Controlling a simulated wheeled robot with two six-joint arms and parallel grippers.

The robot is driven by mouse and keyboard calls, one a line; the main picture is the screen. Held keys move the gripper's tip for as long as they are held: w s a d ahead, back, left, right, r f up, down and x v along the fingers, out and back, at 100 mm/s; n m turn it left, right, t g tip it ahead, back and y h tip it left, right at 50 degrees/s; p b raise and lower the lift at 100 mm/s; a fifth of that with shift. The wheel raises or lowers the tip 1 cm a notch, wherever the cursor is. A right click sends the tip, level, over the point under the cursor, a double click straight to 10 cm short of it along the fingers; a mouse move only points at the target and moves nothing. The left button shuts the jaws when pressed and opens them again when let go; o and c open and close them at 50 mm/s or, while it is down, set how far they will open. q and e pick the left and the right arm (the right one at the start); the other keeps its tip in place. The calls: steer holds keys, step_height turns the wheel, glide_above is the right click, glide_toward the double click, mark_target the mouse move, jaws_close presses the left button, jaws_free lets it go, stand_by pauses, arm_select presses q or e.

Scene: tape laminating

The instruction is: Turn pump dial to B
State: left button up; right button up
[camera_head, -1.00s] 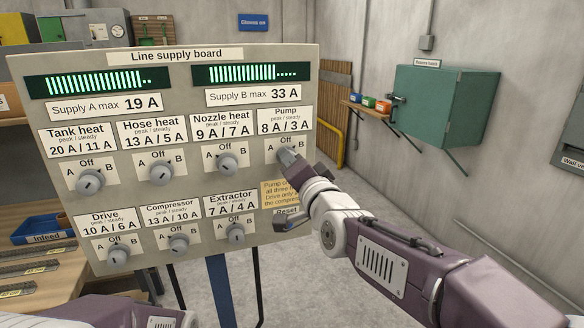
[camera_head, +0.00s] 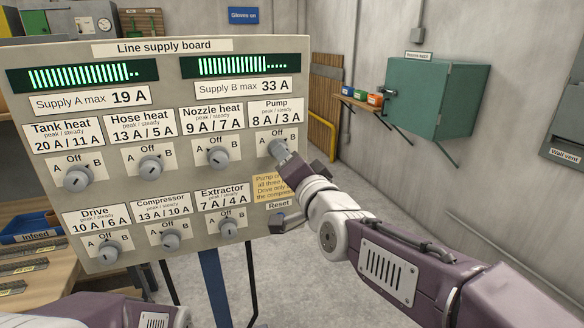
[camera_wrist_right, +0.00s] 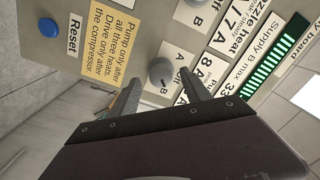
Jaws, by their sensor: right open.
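The pump dial (camera_head: 277,147) is a round grey knob at the upper right of the line supply board (camera_head: 180,75), under the Pump label (camera_head: 277,112). In the right wrist view, the dial (camera_wrist_right: 160,71) lies between the tips of my open right gripper (camera_wrist_right: 160,84), one finger on each side. I cannot tell whether the fingers touch it, or which mark it points to. My left gripper is out of view; only part of my left arm shows at the lower left.
The nozzle heat dial (camera_head: 218,157) sits left of the pump dial. A yellow note (camera_head: 268,188) and the Reset label (camera_head: 278,205) lie below it; the blue reset button (camera_wrist_right: 48,26) shows in the wrist view. Open floor lies right of the board.

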steer(key=p+v, duration=0.4)
steer(key=v, duration=0.3)
